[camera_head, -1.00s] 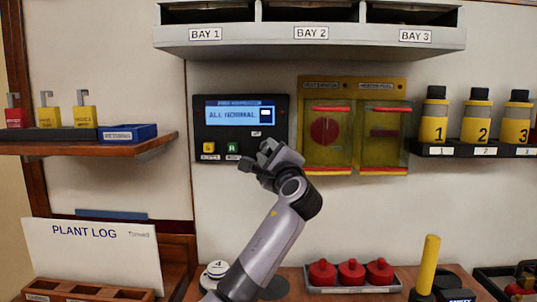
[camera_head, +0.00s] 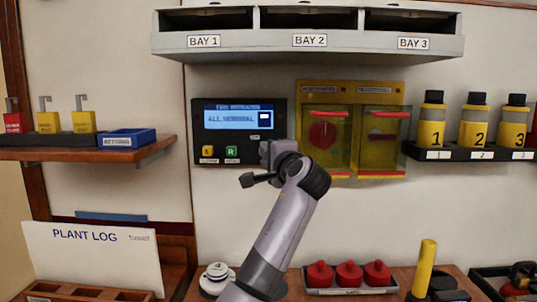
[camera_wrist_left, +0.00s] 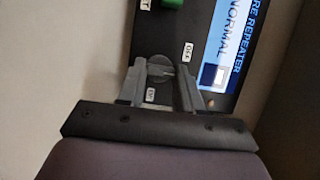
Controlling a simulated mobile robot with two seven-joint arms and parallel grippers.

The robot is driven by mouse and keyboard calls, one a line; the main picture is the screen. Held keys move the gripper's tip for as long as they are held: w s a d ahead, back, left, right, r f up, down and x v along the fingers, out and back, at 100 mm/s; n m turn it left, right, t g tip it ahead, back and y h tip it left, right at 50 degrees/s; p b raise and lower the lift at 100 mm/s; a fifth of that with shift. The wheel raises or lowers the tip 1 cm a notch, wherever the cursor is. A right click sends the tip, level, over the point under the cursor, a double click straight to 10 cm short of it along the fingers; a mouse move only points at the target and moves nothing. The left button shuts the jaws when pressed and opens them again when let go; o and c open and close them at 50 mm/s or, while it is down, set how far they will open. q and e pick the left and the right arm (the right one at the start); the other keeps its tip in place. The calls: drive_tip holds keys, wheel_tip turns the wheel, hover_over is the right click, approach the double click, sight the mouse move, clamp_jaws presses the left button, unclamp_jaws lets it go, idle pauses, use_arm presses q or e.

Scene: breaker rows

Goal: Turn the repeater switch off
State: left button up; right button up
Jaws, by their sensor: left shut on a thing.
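The fire repeater panel (camera_head: 239,117) is a black box on the wall with a blue screen reading ALL NORMAL. Its round dark switch knob (camera_wrist_left: 160,70) shows in the left wrist view, with an OFF label (camera_wrist_left: 188,51) beside it. My left gripper (camera_head: 262,166) is at the lower right of the panel and hides the switch in the head view. In the wrist view its two fingers (camera_wrist_left: 160,84) are on either side of the knob, shut on it. The knob's exact pointing direction is hard to read. My right gripper is not in view.
Yellow and green buttons (camera_head: 231,152) sit left of my gripper. A yellow board with two clear covers (camera_head: 352,126) hangs close on the right. A shelf marked BAY 1 to BAY 3 (camera_head: 309,47) overhangs above. Red-lidded pots (camera_head: 348,275) stand below.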

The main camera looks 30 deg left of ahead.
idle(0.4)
use_arm(q)
drive_tip(key=o, duration=1)
drive_tip(key=shift+o, duration=0.2)
drive_tip(key=shift+d, duration=0.1)
drive_tip(key=b+v, duration=0.1)
drive_tip(key=v, duration=0.6)
